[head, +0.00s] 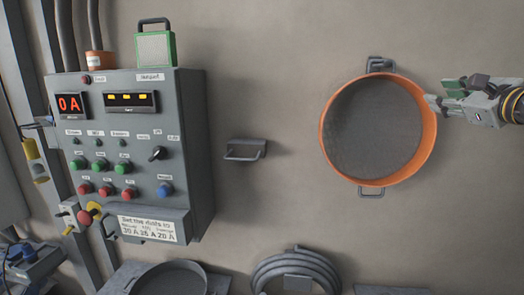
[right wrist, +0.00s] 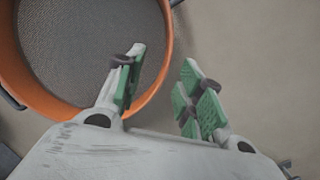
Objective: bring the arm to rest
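My right gripper (head: 446,94) is at the right of the head view, beside the right edge of a round orange-rimmed sieve (head: 434,135) that hangs on the wall. In the right wrist view my right gripper (right wrist: 163,62) has its two green-padded fingers spread apart, with nothing clamped between them. One finger overlaps the mesh and rim of the sieve (right wrist: 20,72) in that view; the other is over bare wall. I cannot tell whether a finger touches the rim. My left gripper is not in view.
A grey control box (head: 135,190) with buttons and a red display reading "0A" is on the left. A small wall handle (head: 245,149) is in the middle. A coiled hose (head: 297,262) and a dark round pan (head: 170,279) are below. The wall between box and sieve is mostly clear.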

